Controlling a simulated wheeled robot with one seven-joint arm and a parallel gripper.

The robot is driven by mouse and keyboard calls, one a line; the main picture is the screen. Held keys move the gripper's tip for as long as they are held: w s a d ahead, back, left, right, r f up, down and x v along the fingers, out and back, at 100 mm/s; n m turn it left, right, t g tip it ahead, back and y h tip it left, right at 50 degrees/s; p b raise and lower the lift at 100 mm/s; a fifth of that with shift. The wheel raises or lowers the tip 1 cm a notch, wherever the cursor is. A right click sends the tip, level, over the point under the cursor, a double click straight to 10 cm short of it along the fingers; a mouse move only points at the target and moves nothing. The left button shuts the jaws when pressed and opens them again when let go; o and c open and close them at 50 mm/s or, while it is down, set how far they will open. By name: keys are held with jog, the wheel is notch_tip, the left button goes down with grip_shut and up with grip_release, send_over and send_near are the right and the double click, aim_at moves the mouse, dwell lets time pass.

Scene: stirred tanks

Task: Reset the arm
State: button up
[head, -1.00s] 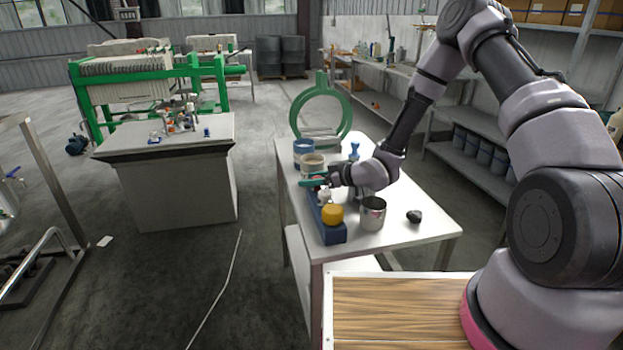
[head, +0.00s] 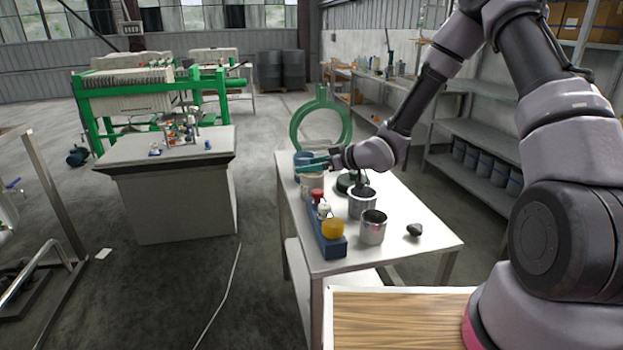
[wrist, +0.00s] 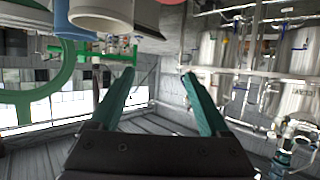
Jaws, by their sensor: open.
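My gripper (head: 314,165) is above the far left part of the white table (head: 412,215) in the head view. Its teal fingers point left and hold nothing. In the wrist view my gripper (wrist: 160,85) shows its two fingers spread wide apart with nothing between them. A blue cup (head: 303,157) and a pale cup (head: 311,184) are close by the fingers, partly hidden by them in the head view. The pale cup (wrist: 100,14) also shows at the top of the wrist view.
A blue rack (head: 332,246) with a yellow-topped item (head: 332,228) stands at the table's left edge. Two metal cups (head: 373,228) and a dark lump (head: 414,230) are to its right. A green ring (head: 320,122) stands at the back. The table's right part is bare.

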jog(key=shift+r, duration=0.35)
jog(key=d+r+m+t+h, duration=0.2)
jog(key=d+r+m+h, duration=0.45)
jog(key=d+r, duration=0.85)
jog(key=s+d+r+m+h, duration=0.45)
jog(key=s+d+r, duration=0.35)
jog(key=d, duration=0.3)
jog(key=s+d+r+m, duration=0.1)
jog(key=s+r+m, duration=0.1)
jog(key=s, duration=0.8)
jog(key=s+d+r+m+g+y, duration=0.1)
jog(key=s+d+r+m, duration=0.1)
jog(key=s, duration=0.8)
notch_tip(320, 180, up, 2)
jog(key=shift+r+m, duration=0.25)
jog(key=shift+m, duration=0.45)
